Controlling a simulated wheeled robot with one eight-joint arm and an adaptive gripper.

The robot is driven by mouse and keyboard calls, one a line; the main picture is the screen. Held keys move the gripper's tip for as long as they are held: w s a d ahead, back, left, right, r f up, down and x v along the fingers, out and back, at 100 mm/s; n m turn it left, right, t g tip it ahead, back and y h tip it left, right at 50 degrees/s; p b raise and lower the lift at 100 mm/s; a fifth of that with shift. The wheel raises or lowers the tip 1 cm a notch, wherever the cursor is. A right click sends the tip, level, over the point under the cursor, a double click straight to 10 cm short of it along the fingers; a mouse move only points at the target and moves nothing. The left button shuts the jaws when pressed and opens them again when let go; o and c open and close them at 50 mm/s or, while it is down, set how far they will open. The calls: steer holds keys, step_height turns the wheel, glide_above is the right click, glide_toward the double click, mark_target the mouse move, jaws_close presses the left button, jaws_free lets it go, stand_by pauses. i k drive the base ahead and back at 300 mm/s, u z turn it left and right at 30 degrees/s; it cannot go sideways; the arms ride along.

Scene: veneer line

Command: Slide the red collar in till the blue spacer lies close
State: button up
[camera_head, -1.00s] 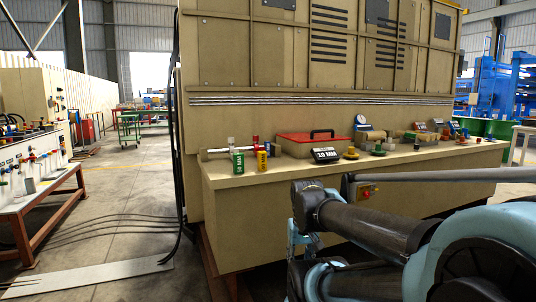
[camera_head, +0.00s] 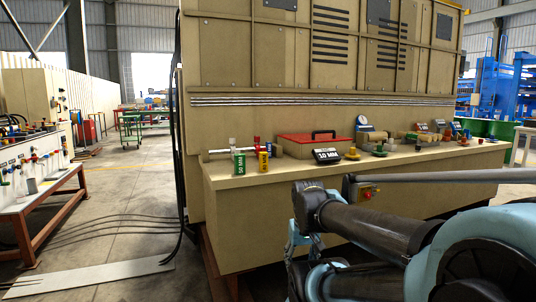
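A red collar (camera_head: 256,143) stands on a thin metal rod (camera_head: 219,151) at the left end of the beige bench ledge. A pale upright fitting (camera_head: 232,142) is on the rod to its left. A green block (camera_head: 239,163) marked 50 MM and a yellow block (camera_head: 263,161) stand in front of the rod. I cannot pick out the blue spacer beside the collar. My arm reaches in from the right, in front of the bench, well apart from the collar. Its light-blue end (camera_head: 303,236) hangs low before the bench front; fingertips cannot be made out.
Several small parts and a dial gauge (camera_head: 362,124) lie farther right. A red and yellow switch box (camera_head: 369,191) is on the bench front.

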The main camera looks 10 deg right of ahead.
mark_target(257, 146)
steer(key=z, duration=1.55)
steer(key=k, duration=0.5)
steer(key=u, duration=1.45)
steer(key=i, duration=1)
